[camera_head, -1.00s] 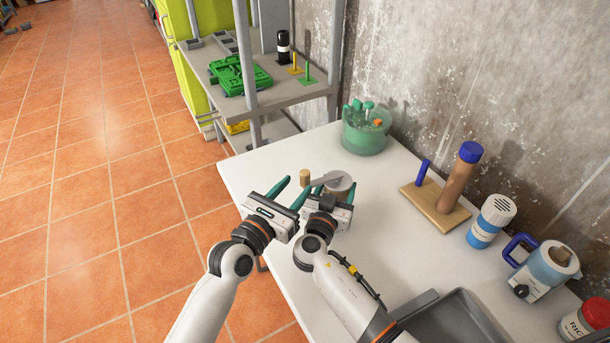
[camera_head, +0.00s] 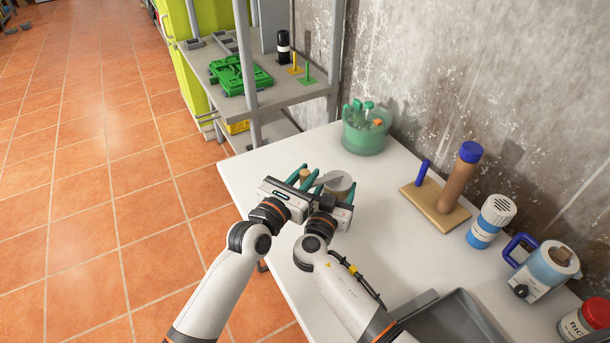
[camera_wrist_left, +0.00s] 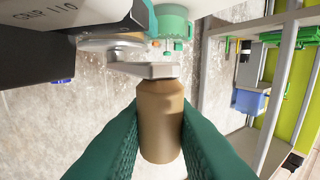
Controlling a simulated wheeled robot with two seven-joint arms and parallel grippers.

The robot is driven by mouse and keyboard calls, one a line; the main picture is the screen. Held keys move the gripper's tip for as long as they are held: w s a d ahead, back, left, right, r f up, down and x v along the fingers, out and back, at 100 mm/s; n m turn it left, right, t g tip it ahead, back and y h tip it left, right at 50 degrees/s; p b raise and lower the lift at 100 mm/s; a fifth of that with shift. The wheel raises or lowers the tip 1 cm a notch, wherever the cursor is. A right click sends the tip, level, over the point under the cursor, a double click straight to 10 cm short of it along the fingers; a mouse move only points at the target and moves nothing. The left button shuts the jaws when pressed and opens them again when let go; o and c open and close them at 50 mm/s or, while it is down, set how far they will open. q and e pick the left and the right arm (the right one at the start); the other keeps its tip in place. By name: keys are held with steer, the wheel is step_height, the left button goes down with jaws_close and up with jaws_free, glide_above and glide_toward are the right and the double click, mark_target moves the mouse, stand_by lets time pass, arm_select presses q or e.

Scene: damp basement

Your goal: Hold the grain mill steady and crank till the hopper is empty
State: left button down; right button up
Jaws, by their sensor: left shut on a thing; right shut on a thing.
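The grain mill (camera_head: 340,182) stands on the white table, a round pale-topped body with a flat grey crank arm (camera_head: 324,179) reaching left. The crank ends in an upright tan wooden knob (camera_head: 305,174). My left gripper (camera_head: 304,173) is shut on the knob; the left wrist view shows the knob (camera_wrist_left: 160,120) between its green fingers and the crank arm (camera_wrist_left: 143,69) behind. My right gripper (camera_head: 337,192) is shut on the mill's body, its fingers partly hidden. The two grippers sit close side by side. The inside of the hopper cannot be made out.
A green translucent tub (camera_head: 366,132) stands behind the mill. A wooden stand with a blue-capped post (camera_head: 440,207), a white-and-blue jar (camera_head: 489,222), a blue-handled jug (camera_head: 543,272) and a grey tray (camera_head: 450,325) are to the right. A grey shelf (camera_head: 290,93) stands beyond the table.

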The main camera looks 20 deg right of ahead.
arm_select(q)
steer(key=shift+w, duration=0.15)
steer(key=w+d+m+g+h, duration=0.2)
steer(key=w+d+m+g, duration=0.1)
steer(key=w, duration=0.5)
steer(key=shift+w+h, duration=0.15)
steer(key=shift+h, duration=0.15)
stand_by(0.8)
steer(key=shift+f+g, duration=0.1)
steer(key=shift+g, duration=0.3)
steer(key=c, duration=1.3)
jaws_free()
steer(key=shift+d, duration=0.1)
